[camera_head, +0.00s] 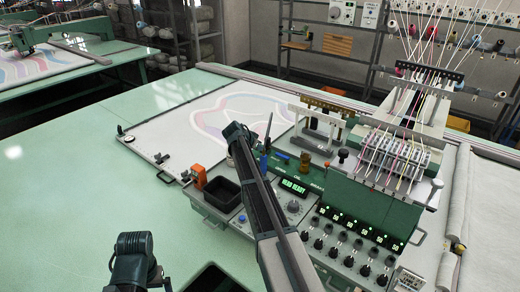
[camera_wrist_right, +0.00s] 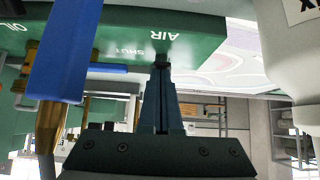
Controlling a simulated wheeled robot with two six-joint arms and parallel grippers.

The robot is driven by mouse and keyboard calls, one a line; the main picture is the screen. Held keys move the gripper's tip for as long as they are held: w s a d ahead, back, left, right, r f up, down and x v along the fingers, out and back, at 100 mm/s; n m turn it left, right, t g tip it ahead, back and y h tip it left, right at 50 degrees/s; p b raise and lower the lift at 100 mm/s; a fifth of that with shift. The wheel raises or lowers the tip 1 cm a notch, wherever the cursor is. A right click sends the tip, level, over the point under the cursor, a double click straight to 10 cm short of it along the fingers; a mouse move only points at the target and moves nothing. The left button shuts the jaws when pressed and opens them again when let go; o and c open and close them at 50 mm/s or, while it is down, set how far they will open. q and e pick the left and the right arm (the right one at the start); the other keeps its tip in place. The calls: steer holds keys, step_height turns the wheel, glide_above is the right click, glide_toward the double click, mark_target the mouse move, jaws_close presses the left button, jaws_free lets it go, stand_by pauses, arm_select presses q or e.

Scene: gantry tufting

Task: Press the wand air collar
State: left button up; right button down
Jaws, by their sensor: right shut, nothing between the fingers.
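The right wrist view looks upside down at a green panel (camera_wrist_right: 200,35) lettered AIR and SHUT, with part of OIL at the left edge. My right gripper (camera_wrist_right: 162,62) is shut and empty, its tips at or very near the panel's edge by the AIR lettering; contact cannot be told. Left of it is a blue upright body (camera_wrist_right: 65,45) with a brass tapered part (camera_wrist_right: 48,125), which may be the wand. I cannot pick out the air collar for certain. In the head view my right arm crosses the console and its fingertips are hidden.
The console carries a lit HEAD READY display (camera_head: 293,186), a black bin (camera_head: 223,193), an orange device (camera_head: 198,175) and a brass cylinder (camera_head: 305,162). A green needle head (camera_head: 372,208) with threads stands at right. The pale green table (camera_head: 80,190) is clear at left.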

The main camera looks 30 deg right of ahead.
mark_target(267, 144)
step_height(267, 144, up, 4)
steer(key=p, duration=0.3)
steer(key=shift+r, duration=0.15)
steer(key=p+v, duration=0.6)
steer(key=v, duration=0.3)
steer(key=shift+a+f, duration=0.25)
steer(key=shift+a, duration=0.1)
steer(key=shift+s, duration=0.1)
